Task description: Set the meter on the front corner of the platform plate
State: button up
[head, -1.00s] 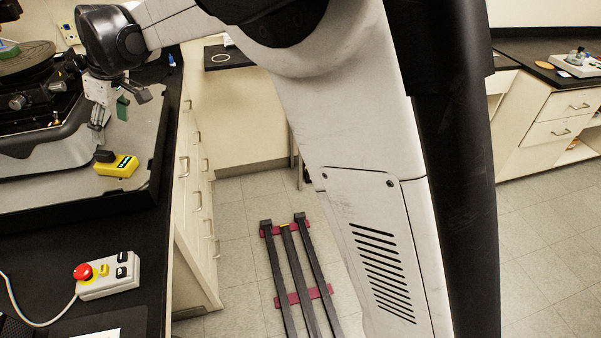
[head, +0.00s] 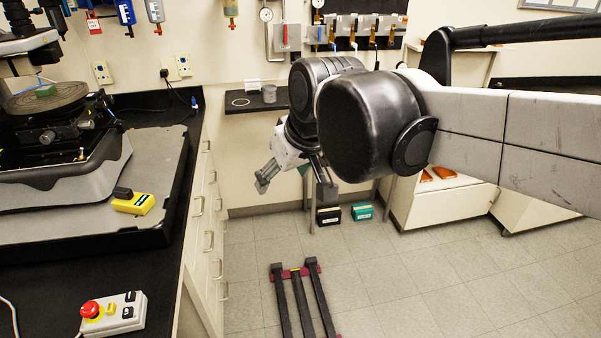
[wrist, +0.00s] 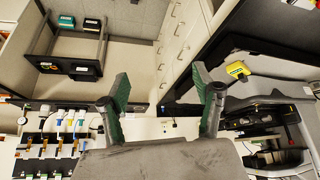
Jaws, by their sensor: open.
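The yellow meter (head: 136,204) with a black end block lies on the front right corner of the grey platform plate (head: 60,228), under the profiler. It looks flat on the plate and apart from the plate's edge. The wrist view also shows the meter (wrist: 238,69) at upper right, on the plate. My gripper (head: 294,186) is open and empty over the aisle, well to the right of the plate and clear of the meter. Its spread fingers with green pads show in the wrist view (wrist: 163,95), with nothing between them.
The profiler (head: 65,130) stands on the plate behind the meter. A control box with a red button (head: 112,313) sits on the black bench in front. Floor rails (head: 298,300) run along the aisle. A wall shelf (head: 255,101) and gas valves are at the back.

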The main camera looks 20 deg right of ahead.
jog(key=s+d+f+m, duration=0.1)
jog(key=s+d+f, duration=0.2)
jog(key=s+d, duration=0.1)
jog(key=s+d+f+m+t+h, duration=0.1)
jog(key=s+d+f+m, duration=0.1)
jog(key=s, duration=0.5)
jog(key=shift+s+d+f+m+h, duration=0.25)
jog(key=shift+d+f+m+h, duration=0.05)
jog(key=shift+d+f, duration=0.65)
